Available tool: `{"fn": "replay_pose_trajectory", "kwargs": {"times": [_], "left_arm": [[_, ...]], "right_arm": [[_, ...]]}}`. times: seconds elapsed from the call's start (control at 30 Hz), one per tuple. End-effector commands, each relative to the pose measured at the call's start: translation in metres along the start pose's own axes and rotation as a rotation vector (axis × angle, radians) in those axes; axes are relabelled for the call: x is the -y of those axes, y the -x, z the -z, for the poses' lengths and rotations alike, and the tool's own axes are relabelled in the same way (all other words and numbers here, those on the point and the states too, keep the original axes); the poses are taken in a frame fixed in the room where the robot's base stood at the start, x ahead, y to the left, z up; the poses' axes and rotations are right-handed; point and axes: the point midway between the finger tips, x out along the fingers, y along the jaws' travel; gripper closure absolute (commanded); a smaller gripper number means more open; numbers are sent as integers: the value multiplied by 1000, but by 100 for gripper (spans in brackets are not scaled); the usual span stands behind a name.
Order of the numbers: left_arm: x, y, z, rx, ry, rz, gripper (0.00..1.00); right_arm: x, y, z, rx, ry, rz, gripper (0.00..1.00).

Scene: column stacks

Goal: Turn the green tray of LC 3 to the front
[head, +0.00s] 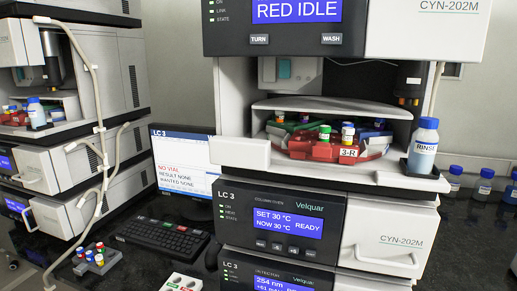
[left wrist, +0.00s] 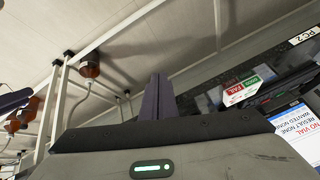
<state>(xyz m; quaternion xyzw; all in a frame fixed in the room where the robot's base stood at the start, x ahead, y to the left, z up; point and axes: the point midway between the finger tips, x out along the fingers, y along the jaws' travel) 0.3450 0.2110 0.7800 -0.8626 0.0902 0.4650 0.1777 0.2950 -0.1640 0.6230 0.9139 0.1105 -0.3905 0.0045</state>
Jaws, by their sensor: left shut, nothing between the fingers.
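The LC 3 stack (head: 270,240) stands in the middle of the head view. Its top display (head: 299,12) reads RED IDLE, with a TURN button (head: 258,39) and a WASH button (head: 331,39) under it. In the open bay below, the red tray (head: 312,150), labelled 3-R, faces the front and carries capped vials. The green tray (head: 289,126) shows only partly, behind it on the left. A blue tray (head: 374,139) shows behind on the right. My left gripper (left wrist: 158,82) is shut and empty in its wrist view, away from the button. My right gripper is not seen.
A RINSE bottle (head: 424,144) stands on the ledge right of the bay. A monitor (head: 183,162) and a keyboard (head: 163,235) are left of the stack. Another stack with tubing (head: 97,100) stands farther left. A small vial rack (head: 97,259) sits on the dark bench.

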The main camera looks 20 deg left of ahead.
Motion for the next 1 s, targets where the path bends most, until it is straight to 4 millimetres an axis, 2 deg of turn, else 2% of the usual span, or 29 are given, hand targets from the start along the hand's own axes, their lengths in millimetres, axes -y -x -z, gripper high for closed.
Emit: {"fn": "replay_pose_trajectory", "kwargs": {"times": [0.03, 0.17, 0.23, 0.37, 0.4, 0.47, 0.6, 0.67, 0.7, 0.8, 0.9, 1.0], "left_arm": [[13, 10, 28, -48, -64, 44, 100], [41, 34, 95, -172, -251, 181, 100], [56, 51, 134, -247, -358, 275, 100], [81, 96, 209, -382, -564, 490, 100], [87, 113, 231, -417, -625, 564, 100], [95, 142, 261, -464, -711, 681, 100], [108, 219, 321, -537, -891, 983, 100], [110, 256, 342, -553, -958, 1123, 100], [110, 281, 353, -557, -996, 1217, 100], [108, 339, 373, -545, -1070, 1443, 100], [102, 387, 383, -513, -1115, 1633, 100], [97, 421, 387, -477, -1135, 1771, 100]], "right_arm": [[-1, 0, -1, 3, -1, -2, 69], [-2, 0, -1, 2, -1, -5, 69], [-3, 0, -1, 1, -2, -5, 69], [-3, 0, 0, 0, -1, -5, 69], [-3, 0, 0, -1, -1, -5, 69], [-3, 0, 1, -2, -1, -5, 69], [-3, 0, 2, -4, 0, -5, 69], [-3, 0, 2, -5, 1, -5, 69], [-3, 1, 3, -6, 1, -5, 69], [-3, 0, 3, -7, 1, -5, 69], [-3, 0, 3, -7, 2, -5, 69], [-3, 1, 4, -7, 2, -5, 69]]}}
